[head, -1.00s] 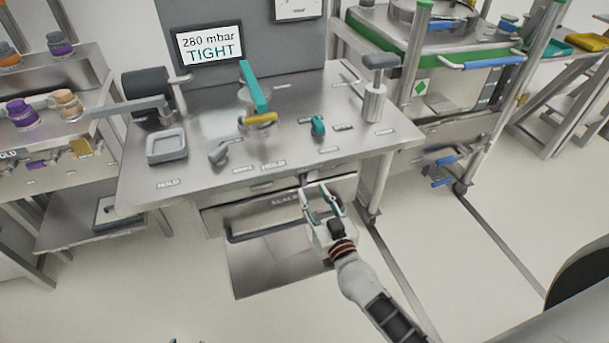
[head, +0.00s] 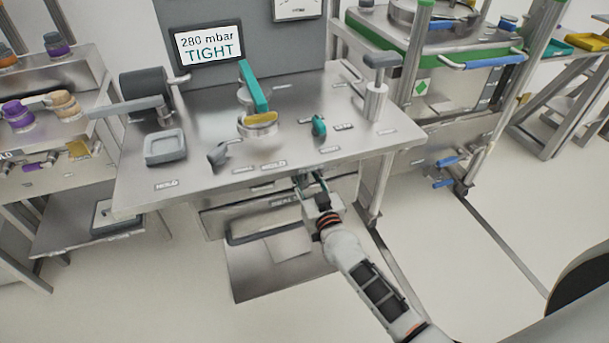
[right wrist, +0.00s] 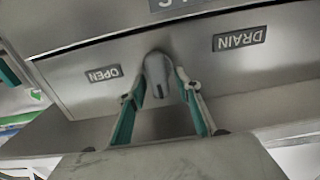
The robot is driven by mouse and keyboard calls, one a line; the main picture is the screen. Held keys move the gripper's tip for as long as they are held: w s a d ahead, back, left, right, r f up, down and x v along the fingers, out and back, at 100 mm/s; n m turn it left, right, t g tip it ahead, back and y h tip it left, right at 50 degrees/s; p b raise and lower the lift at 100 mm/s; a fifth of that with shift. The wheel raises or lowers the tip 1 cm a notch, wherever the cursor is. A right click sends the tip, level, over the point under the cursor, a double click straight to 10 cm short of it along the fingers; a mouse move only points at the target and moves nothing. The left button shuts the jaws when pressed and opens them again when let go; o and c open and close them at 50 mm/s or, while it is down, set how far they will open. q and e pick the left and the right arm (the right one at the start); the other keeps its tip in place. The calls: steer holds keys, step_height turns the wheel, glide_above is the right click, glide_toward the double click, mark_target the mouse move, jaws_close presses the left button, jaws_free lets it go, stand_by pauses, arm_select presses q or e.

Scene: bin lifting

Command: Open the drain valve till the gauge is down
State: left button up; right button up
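The drain valve handle (right wrist: 158,76) is a grey rounded lever on a steel front panel, between the labels OPEN (right wrist: 103,74) and DRAIN (right wrist: 239,38) in the right wrist view. My right gripper (right wrist: 162,82) is open, its teal-edged fingertips on either side of the handle with small gaps. In the head view my right gripper (head: 310,180) is at the bench's front edge and hides the handle. The gauge (head: 297,8) is a white dial on the back panel, cut by the frame's top; its reading is too small to tell. My left gripper is out of view.
A display (head: 209,43) reads 280 mbar TIGHT. The steel bench (head: 215,105) carries a teal lever (head: 253,86), a grey tray (head: 165,147) and a small teal knob (head: 318,126). A drawer (head: 265,220) lies below the front edge. A green-rimmed cart (head: 440,75) stands right.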

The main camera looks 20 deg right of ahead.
steer(key=c, duration=0.8)
steer(key=shift+c, duration=0.2)
steer(key=shift+m, duration=0.3)
steer(key=m, duration=0.1)
steer(key=m+p, duration=0.1)
steer(key=shift+d+m, duration=0.3)
steer(key=shift+m, duration=0.1)
steer(key=shift+d+f+m, duration=0.2)
steer(key=shift+f+m, duration=0.15)
steer(key=shift+m, duration=2.05)
steer(key=shift+d+f+m, duration=0.2)
steer(key=shift+f+m, duration=0.1)
steer(key=shift+m, duration=2.1)
steer(key=shift+d+f+m, duration=0.2)
steer(key=shift+f+m, duration=0.15)
steer(key=shift+m, duration=2.05)
